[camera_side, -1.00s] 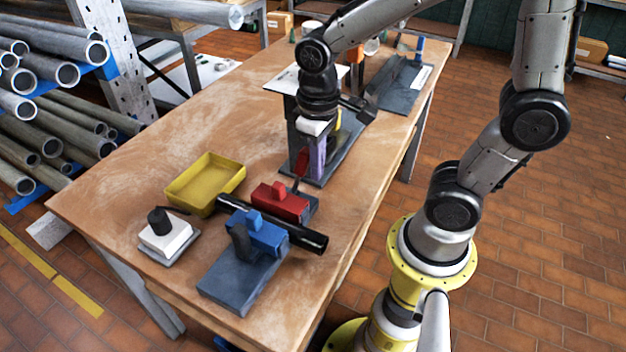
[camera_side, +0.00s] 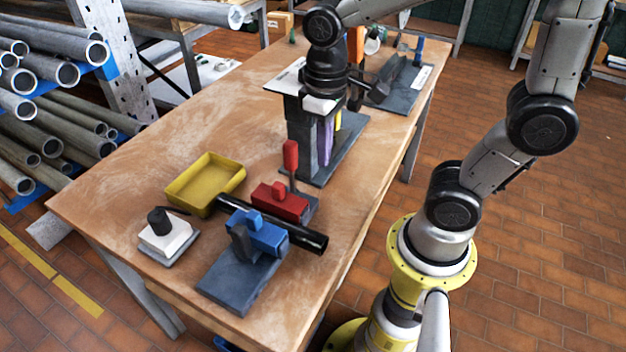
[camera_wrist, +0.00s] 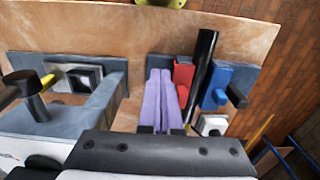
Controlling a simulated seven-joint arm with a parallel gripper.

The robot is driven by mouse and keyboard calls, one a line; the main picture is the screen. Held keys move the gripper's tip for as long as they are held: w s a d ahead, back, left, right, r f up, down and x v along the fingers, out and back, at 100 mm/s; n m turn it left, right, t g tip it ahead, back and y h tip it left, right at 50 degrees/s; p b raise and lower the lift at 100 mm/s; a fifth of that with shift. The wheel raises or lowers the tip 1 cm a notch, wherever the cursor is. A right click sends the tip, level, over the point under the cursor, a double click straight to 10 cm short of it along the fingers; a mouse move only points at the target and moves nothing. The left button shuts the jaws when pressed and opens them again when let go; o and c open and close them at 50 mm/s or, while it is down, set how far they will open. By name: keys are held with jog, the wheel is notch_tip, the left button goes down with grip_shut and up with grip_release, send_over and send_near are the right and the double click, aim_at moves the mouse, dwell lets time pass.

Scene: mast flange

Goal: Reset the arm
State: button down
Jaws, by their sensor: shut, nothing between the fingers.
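My gripper (camera_side: 324,160) has pale purple fingers that point down over the middle of the workbench. In the wrist view its fingers (camera_wrist: 160,74) meet at the tips, with nothing between them. A red-handled lever (camera_side: 290,155) stands upright at the red clamp block (camera_side: 282,202), to the left of my gripper and apart from it. A black tube (camera_side: 308,238) lies through the red block and the blue clamp block (camera_side: 262,235). The red block (camera_wrist: 183,75) and the tube (camera_wrist: 203,60) also show in the wrist view.
A grey stand with a plate (camera_side: 292,80) is close beside my gripper. A yellow tray (camera_side: 205,183) and a white block with a black knob (camera_side: 165,236) are at the bench's left. Another dark fixture (camera_side: 402,90) is at the far end. Bare wood (camera_side: 120,190) is free.

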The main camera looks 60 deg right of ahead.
jog(key=shift+s+r, duration=0.35)
jog(key=shift+r, duration=0.25)
jog(key=s+d+r+t, duration=0.1)
jog(key=s+r+t, duration=0.3)
jog(key=s+t, duration=0.1)
jog(key=shift+s+d+t, duration=0.3)
jog(key=shift+s+d, duration=0.1)
